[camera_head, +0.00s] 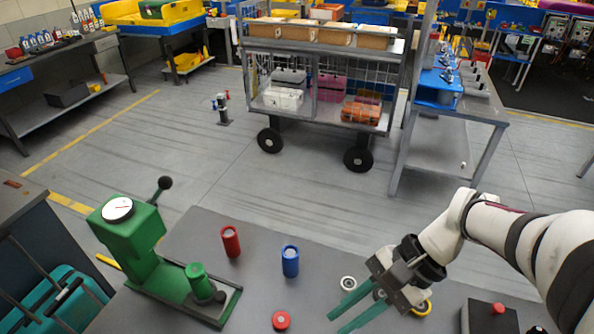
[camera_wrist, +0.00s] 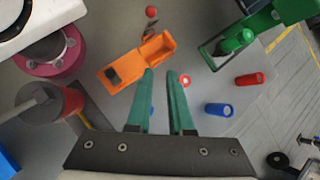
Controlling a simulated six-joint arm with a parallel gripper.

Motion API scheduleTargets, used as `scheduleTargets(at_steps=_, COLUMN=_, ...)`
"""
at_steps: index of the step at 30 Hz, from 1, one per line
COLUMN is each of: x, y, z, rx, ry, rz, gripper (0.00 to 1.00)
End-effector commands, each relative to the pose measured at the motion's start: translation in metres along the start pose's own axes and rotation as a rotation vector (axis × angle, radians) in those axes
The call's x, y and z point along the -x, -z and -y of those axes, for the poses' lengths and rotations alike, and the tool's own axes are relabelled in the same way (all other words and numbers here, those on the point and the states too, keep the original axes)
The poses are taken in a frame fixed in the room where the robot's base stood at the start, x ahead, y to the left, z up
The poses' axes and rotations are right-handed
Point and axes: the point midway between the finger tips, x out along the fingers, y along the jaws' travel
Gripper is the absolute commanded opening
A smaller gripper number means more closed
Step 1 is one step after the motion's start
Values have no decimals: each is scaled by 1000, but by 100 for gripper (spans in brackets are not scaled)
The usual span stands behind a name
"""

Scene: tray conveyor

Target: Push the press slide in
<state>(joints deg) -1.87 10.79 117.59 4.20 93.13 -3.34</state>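The green press (camera_head: 130,238) stands at the left of the table with a round dial on top and a black-knobbed lever. Its slide (camera_head: 228,302) extends from the base towards the lower right, and a green cylinder (camera_head: 198,280) stands on it. In the wrist view the slide (camera_wrist: 208,56) and green cylinder (camera_wrist: 236,41) show at the upper right. My gripper (camera_head: 336,322) has two teal fingers over the table, right of the slide and well apart from it. In the wrist view, a narrow empty gap shows between the fingertips (camera_wrist: 161,72).
A red cylinder (camera_head: 231,242) and a blue cylinder (camera_head: 290,261) stand behind the area between slide and gripper. A red cap (camera_head: 281,320) lies near the front. An orange open box (camera_wrist: 120,72) and a magenta round part (camera_wrist: 62,60) show in the wrist view.

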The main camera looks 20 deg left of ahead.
Motion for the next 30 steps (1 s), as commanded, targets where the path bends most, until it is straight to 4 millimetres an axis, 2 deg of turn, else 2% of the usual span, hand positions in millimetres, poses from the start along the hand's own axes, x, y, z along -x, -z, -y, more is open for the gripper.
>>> scheduleTargets(at_steps=1, x=-13, y=18, z=26, rx=-46, ry=19, rz=107, gripper=9)
scheduleTargets(at_steps=3, x=-34, y=44, z=62, rx=-113, ry=63, rz=256, gripper=0)
scheduleTargets(at_steps=6, x=-75, y=82, z=101, rx=-209, ry=129, rz=450, gripper=0)
scheduleTargets(at_steps=9, x=-115, y=113, z=123, rx=-290, ry=190, rz=598, gripper=0)
scheduleTargets(at_steps=13, x=-146, y=134, z=132, rx=-349, ry=239, rz=698, gripper=0)
scheduleTargets(at_steps=16, x=-155, y=137, z=134, rx=-363, ry=251, rz=722, gripper=0)
scheduleTargets(at_steps=19, x=-162, y=132, z=138, rx=-362, ry=250, rz=724, gripper=0)
scheduleTargets(at_steps=30, x=-220, y=85, z=164, rx=-363, ry=245, rz=722, gripper=0)
